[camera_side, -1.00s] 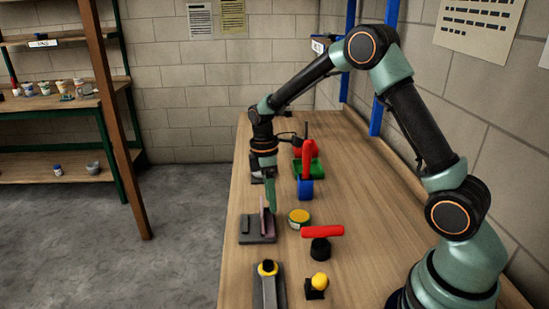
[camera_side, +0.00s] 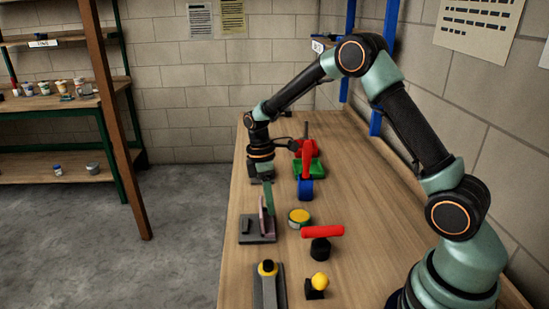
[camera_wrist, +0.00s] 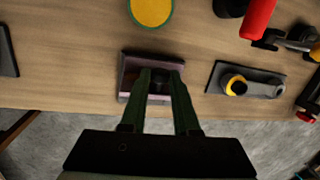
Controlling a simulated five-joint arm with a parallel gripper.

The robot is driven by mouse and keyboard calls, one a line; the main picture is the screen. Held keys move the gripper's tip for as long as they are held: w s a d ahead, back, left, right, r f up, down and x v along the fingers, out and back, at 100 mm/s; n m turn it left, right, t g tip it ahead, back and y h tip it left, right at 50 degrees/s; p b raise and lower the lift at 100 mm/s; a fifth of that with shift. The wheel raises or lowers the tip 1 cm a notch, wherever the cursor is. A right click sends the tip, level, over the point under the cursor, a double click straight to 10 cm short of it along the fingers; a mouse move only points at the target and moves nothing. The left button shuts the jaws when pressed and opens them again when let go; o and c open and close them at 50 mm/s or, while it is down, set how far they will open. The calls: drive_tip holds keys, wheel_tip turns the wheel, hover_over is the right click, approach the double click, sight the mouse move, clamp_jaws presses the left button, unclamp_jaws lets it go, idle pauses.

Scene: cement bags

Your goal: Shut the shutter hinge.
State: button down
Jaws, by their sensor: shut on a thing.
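The shutter hinge is a dark grey base (camera_side: 252,238) with a mauve leaf (camera_side: 264,228) standing up from it, near the left edge of the bench. My gripper (camera_side: 268,211) reaches it at a slant from the far side, with its green fingers at the leaf's upper part. In the wrist view the hinge (camera_wrist: 127,62) lies ahead, and both fingers of my gripper (camera_wrist: 161,74) reach over it. The gripper is shut on the leaf. The fingers hide part of the leaf, and its exact angle is hard to tell.
A yellow-topped round tin (camera_side: 299,217) stands close to the right of the hinge. A red-handled black piece (camera_side: 321,246), a grey plate with a yellow-collared lever (camera_side: 268,287) and a yellow knob (camera_side: 319,281) are nearer. Blue, red and green parts (camera_side: 305,188) stand behind.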

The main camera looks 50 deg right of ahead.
sight(260, 200)
drive_tip(key=shift+w+a+r, duration=0.1)
drive_tip(key=shift+w+a, duration=0.15)
drive_tip(key=shift+w, duration=0.05)
drive_tip(key=c, duration=0.7)
unclamp_jaws()
drive_tip(key=shift+s, duration=0.1)
drive_tip(key=w+r, duration=0.1)
drive_tip(key=r, duration=0.7)
drive_tip(key=w+r, duration=0.1)
drive_tip(key=r, duration=0.2)
drive_tip(key=shift+w+d+r, duration=0.1)
drive_tip(key=shift+w+r, duration=0.2)
drive_tip(key=shift+r, duration=0.1)
